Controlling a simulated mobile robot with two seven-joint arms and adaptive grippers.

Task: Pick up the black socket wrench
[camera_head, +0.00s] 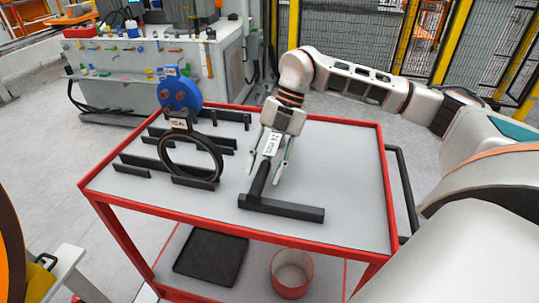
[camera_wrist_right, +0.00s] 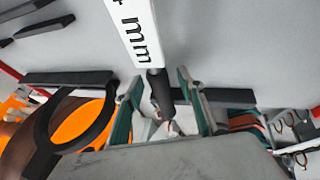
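The black socket wrench (camera_head: 258,182) is on the cart top, its dark shaft rising at a tilt from a long black bar-shaped piece (camera_head: 295,210). A white label (camera_head: 270,144) ending in "mm" is at its upper part. My right gripper (camera_head: 267,166) points down over the wrench, fingers on either side. My left gripper is not in view.
A black tray (camera_head: 211,256) and a red bucket (camera_head: 292,274) are below.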

